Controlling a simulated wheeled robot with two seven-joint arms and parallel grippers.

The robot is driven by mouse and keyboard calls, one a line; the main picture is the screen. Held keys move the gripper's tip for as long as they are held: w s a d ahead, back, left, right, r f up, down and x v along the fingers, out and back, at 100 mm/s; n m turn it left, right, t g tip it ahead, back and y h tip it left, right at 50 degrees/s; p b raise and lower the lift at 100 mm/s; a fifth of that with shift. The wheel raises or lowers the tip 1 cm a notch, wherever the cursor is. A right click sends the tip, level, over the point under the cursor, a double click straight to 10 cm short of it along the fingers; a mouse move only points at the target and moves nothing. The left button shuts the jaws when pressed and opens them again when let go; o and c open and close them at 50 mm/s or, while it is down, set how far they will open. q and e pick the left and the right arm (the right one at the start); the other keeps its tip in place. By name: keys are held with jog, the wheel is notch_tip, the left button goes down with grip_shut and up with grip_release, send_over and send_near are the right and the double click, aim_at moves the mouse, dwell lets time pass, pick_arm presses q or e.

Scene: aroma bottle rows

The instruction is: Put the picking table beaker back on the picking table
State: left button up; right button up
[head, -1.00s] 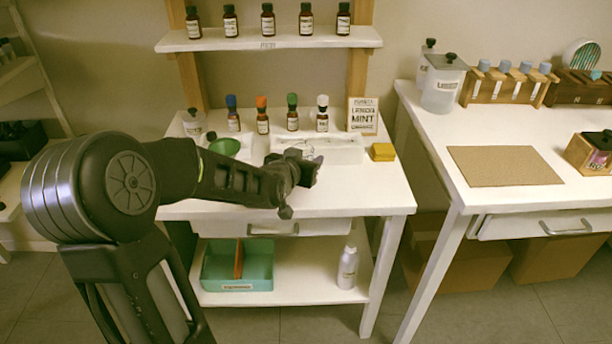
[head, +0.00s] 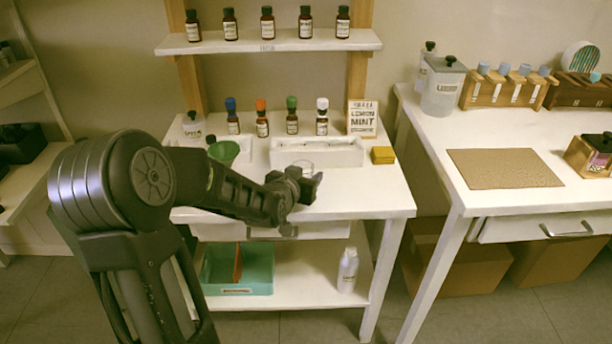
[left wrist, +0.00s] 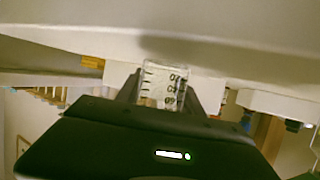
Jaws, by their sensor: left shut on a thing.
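The beaker is small, clear and marked with dark graduations (left wrist: 163,86); its numerals appear upside down in the left wrist view. My left gripper (head: 308,184) is shut on it, with dark fingers on both sides. In the head view only a faint part of the beaker (head: 307,165) shows beyond the fingers. The gripper is over the front middle of the white picking table (head: 365,195), in front of the white tray. I cannot tell whether the beaker's base touches the tabletop. My right gripper is not in view.
A long white tray (head: 345,157), a yellow block (head: 383,155), a sign (head: 362,118) and a row of bottles with coloured caps stand behind the gripper. A green funnel (head: 224,151) is behind my left arm. The table's front right is clear.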

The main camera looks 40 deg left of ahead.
pick_arm(q)
jog(key=o, duration=1.4)
jog(key=shift+f, duration=0.1)
jog(key=shift+r, duration=0.25)
jog(key=v, duration=0.9)
jog(key=shift+s+r+p, duration=0.15)
jog(key=shift+s+p, duration=0.05)
jog(key=shift+p, duration=0.1)
jog(key=shift+s+b, duration=0.25)
jog(key=shift+b, duration=0.6)
jog(key=shift+s+d+r+b, duration=0.2)
jog(key=shift+s+b, duration=0.35)
jog(key=shift+b, duration=0.05)
jog(key=shift+s+d+r, duration=0.1)
jog(key=shift+s+r, duration=0.1)
jog(key=shift+s, duration=0.1)
